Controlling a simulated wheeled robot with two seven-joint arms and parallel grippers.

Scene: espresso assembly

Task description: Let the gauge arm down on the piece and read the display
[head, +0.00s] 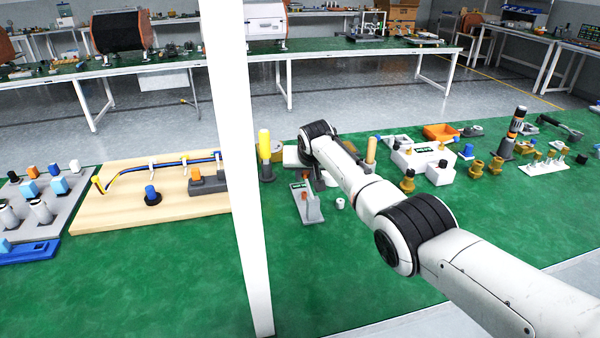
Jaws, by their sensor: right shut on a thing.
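The gauge (306,217) is a small grey stand on the green mat, just right of the white post. A small green display (298,185) and a reddish upright part show on it. My right gripper (316,182) points down at the gauge from above, below my white wrist. It is shut on what looks like the gauge arm, but the fingertips and the grip are small and partly hidden. A small white ring-like piece (340,203) stands on the mat just right of the gauge. The display's reading is too small to make out. My left gripper is not in view.
A white post (236,170) stands upright left of the gauge. A yellow-topped tool (264,146) stands close beside it. A wooden board (120,215) with a cable lies at left. A white machine block (420,158) and several brass parts stand at right. The front mat is clear.

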